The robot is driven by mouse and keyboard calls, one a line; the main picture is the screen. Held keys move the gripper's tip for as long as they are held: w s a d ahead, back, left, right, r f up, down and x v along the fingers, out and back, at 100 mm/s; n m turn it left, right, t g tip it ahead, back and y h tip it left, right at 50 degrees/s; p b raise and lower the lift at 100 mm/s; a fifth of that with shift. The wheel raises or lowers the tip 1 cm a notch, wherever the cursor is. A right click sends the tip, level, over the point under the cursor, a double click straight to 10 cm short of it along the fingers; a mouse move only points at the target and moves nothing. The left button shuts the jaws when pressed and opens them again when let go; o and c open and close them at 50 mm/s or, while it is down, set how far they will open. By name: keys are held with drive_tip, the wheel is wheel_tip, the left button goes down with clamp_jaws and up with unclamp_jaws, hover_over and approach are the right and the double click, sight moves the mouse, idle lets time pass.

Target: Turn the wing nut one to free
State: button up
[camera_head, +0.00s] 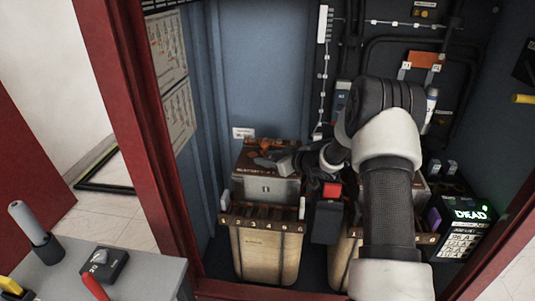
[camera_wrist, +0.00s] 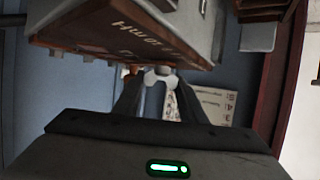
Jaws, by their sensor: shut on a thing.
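A light grey wing nut (camera_wrist: 161,76) shows in the wrist view between my fingertips, at the edge of the brown top of a transformer unit (camera_wrist: 125,30). My gripper (camera_wrist: 160,84) is shut on the wing nut, with one dark finger on each side. In the head view my gripper (camera_head: 279,163) reaches in from the right over the brown top of the left transformer unit (camera_head: 265,188). Orange parts (camera_head: 264,153) stand by the fingertips there. The wing nut is too small and covered to make out in the head view.
A red-framed cabinet (camera_head: 134,150) encloses the units. A black box reading DEAD (camera_head: 470,215) stands at the right. A red-topped block (camera_head: 332,189) sits beside the left unit. A grey bench (camera_head: 135,265) with tools is at lower left. Open air lies left of the unit.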

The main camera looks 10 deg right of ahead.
drive_tip(key=shift+r+n+g+y+p, duration=0.2)
drive_tip(key=shift+n+g+y+p, duration=0.45)
drive_tip(key=shift+p, duration=0.45)
drive_tip(key=shift+f+n+g+y+p, duration=0.2)
drive_tip(key=shift+n+g+y+p, duration=0.2)
drive_tip(key=shift+n+g+y, duration=0.25)
drive_tip(key=shift+f+n+g+y, duration=0.15)
drive_tip(key=shift+n+g+y, duration=0.45)
drive_tip(key=shift+n+g, duration=0.45)
drive_tip(key=shift+n, duration=0.25)
drive_tip(key=o, duration=1.1)
drive_tip(key=shift+c, duration=0.2)
